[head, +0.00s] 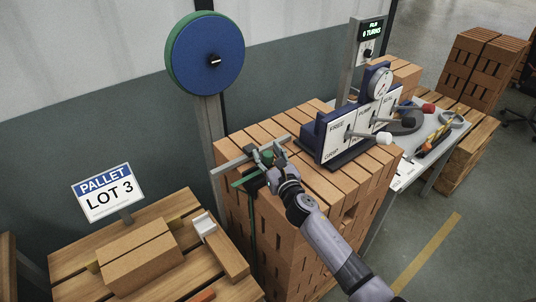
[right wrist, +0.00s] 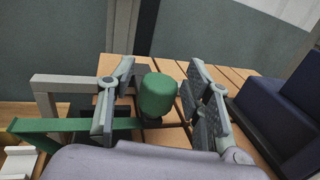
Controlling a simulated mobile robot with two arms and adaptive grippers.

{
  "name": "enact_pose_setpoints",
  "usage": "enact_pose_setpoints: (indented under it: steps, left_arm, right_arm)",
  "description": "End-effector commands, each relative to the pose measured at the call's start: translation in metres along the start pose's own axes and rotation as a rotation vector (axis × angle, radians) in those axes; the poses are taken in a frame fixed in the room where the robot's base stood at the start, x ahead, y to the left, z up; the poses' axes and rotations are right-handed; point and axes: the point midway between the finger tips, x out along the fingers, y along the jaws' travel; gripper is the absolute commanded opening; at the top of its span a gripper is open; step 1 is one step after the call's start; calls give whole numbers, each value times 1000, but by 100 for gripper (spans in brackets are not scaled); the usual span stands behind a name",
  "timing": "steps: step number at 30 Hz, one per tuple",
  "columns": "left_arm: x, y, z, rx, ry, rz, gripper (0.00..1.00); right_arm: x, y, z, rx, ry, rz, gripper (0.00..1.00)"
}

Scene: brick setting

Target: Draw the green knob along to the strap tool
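The green knob (right wrist: 157,95) stands upright between the two fingers of my right gripper (right wrist: 160,100) in the right wrist view. The fingers are open, with a small gap on each side of the knob. In the head view my right gripper (head: 268,158) is over the top of the brick stack, and its fingers largely hide the knob. A green bar (right wrist: 70,127) and a grey bar lie to the left of the knob. The strap tool (head: 352,128), dark blue with white panels and levers, sits on the stack to the right of the gripper. My left gripper is not in view.
A blue and green reel (head: 208,54) on a post stands behind the brick stack (head: 308,258). A pallet sign (head: 107,192) and loose bricks are at the left. A table (head: 424,150) with tools stands at the right. Bare brick tops lie between knob and strap tool.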

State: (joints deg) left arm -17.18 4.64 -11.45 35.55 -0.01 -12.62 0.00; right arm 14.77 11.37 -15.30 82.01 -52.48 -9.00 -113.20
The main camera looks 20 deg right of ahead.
Motion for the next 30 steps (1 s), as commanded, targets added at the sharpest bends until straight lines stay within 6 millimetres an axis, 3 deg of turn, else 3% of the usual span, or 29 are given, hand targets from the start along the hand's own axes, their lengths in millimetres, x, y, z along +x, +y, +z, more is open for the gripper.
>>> enact_pose_setpoints:
  steps: [19,30]
  left_arm:
    - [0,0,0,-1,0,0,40]
    - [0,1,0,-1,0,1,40]
  right_arm:
    - [0,0,0,0,0,0,0]
    - [0,0,0,1,1,0,0]
